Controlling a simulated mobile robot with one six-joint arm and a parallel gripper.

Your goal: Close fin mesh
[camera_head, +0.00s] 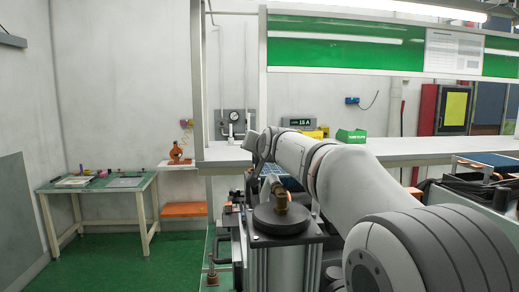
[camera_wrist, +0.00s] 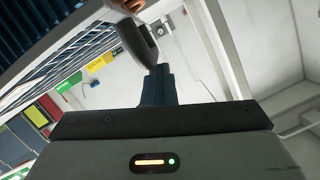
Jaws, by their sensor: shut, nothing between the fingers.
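In the wrist view my gripper (camera_wrist: 159,70) shows as dark blue fingers held together with nothing between them. A dark grey handle-like part (camera_wrist: 136,40) is just beyond the fingertips; I cannot tell whether they touch. A pale-framed panel with fine bars (camera_wrist: 75,62), which looks like the fin mesh, slants across the upper left. Dark blue ridges (camera_wrist: 25,28) lie beside it. In the head view a small blue panel (camera_head: 290,183) shows partly behind my arm. My gripper is hidden there, and I cannot tell how far the mesh is open.
A metal column with a round black lid (camera_head: 282,219) and brass fitting stands at front centre. A long pale bench (camera_head: 400,149) runs behind, with a green box (camera_head: 351,136) on it. A green-topped table (camera_head: 98,184) stands at left.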

